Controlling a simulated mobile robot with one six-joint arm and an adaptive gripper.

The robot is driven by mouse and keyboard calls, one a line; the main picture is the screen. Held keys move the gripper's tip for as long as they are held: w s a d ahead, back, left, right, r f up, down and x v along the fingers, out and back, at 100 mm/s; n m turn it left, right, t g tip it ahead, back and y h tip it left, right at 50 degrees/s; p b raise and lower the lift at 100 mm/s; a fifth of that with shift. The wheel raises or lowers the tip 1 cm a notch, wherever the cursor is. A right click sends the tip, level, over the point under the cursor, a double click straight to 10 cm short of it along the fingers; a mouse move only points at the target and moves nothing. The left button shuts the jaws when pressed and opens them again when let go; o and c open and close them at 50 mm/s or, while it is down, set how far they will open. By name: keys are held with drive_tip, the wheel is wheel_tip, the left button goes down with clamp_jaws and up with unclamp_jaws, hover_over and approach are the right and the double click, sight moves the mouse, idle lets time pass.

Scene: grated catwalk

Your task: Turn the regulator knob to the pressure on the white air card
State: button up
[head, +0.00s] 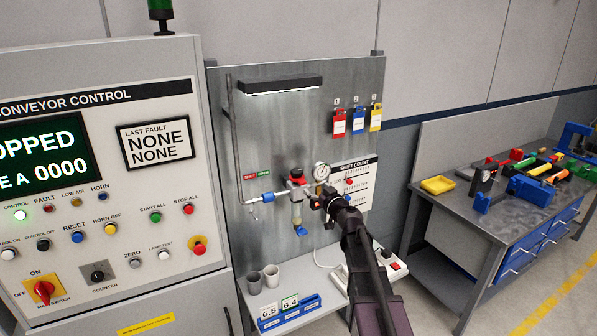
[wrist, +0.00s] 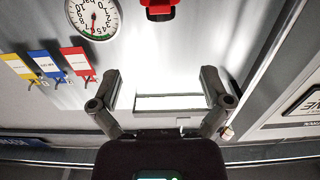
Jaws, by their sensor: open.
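The regulator's red knob (head: 297,174) tops the valve assembly on the grey panel. It also shows at the top edge of the wrist view (wrist: 160,10), cut off and beyond the fingertips. The round pressure gauge (head: 321,171) is beside it; its face (wrist: 93,17) shows a red needle, but I cannot read the value surely. A white card (head: 270,310) reading 6.5 and a green-edged card (head: 290,303) reading 6.4 stand at the bench's blue bins. My gripper (wrist: 160,88) is open and empty, in front of the panel, apart from the knob.
Red, blue and yellow tags (head: 357,121) hang on the panel's upper right. A lamp bar (head: 280,85) is above. The shift count sheet (head: 358,180) is partly behind my arm. The control cabinet (head: 110,170) stands left, a tool bench (head: 480,210) right. Grey cups (head: 262,277) stand on the shelf.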

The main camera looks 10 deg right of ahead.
sight(300, 173)
drive_tip(key=shift+w, duration=0.1)
drive_tip(key=x, duration=1.3)
drive_tip(key=shift+w+a, duration=0.15)
drive_tip(key=shift+w, duration=0.1)
drive_tip(key=shift+c, duration=0.3)
drive_tip(key=c, duration=1.1)
